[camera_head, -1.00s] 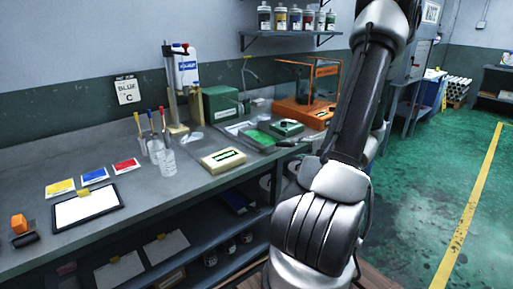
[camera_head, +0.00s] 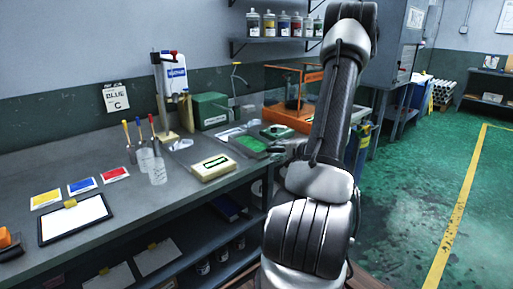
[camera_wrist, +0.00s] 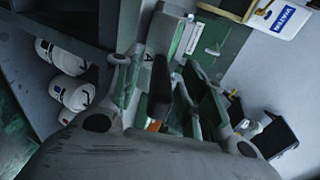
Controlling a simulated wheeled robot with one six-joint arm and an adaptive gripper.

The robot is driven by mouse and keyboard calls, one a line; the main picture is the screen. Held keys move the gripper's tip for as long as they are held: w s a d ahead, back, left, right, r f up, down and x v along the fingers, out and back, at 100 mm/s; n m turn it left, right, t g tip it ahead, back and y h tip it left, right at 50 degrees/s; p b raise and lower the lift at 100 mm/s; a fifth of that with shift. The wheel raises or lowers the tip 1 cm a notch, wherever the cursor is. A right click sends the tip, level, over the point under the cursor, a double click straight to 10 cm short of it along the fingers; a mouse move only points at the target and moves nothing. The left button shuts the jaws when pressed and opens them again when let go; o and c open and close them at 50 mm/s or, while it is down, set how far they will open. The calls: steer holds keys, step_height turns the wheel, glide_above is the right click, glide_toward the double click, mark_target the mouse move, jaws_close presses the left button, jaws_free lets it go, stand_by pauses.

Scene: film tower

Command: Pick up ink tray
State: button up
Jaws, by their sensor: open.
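A flat grey tray with a green patch (camera_head: 236,147), which looks like the ink tray, lies on the workbench, left of my arm. My gripper (camera_head: 284,149) is low over the bench, close to the tray's right end, partly hidden by my own arm. In the wrist view my gripper (camera_wrist: 165,72) has its two fingers apart. Dark and green parts show between and beyond the fingers, but I cannot tell which belong to the tray. No contact with the tray can be made out.
A green-topped device (camera_head: 276,131) and an orange-framed machine (camera_head: 290,115) stand behind. White tubs (camera_wrist: 68,92) show below the bench. Green floor to the right is clear.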

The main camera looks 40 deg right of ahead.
jaws_close()
steer(key=shift+r, duration=0.1)
